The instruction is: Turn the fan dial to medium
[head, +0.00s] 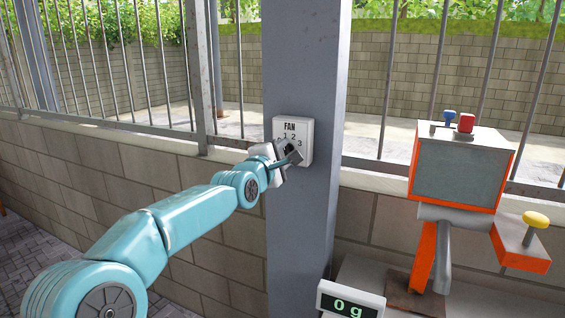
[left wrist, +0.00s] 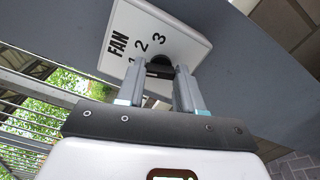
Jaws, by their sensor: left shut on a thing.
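The white fan control box (head: 308,135) is mounted on a grey post, with "FAN" above the numbers 1, 2 and 3; another mark on its left is partly covered. The box also fills the top of the left wrist view (left wrist: 178,31). Its black dial (left wrist: 158,59) sits below the numbers, partly hidden by the fingers. My left gripper (head: 291,155) is at the dial, its fingers closed around it, as the left wrist view also shows (left wrist: 161,72). Which number the dial points at cannot be told. My right gripper is not in view.
The grey post (head: 302,60) stands between metal railings on a low block wall (head: 100,170). At right is an orange-framed machine with a grey screen (head: 455,172), blue and red buttons, and a yellow knob (head: 536,219). A scale display (head: 350,303) reads "0 g".

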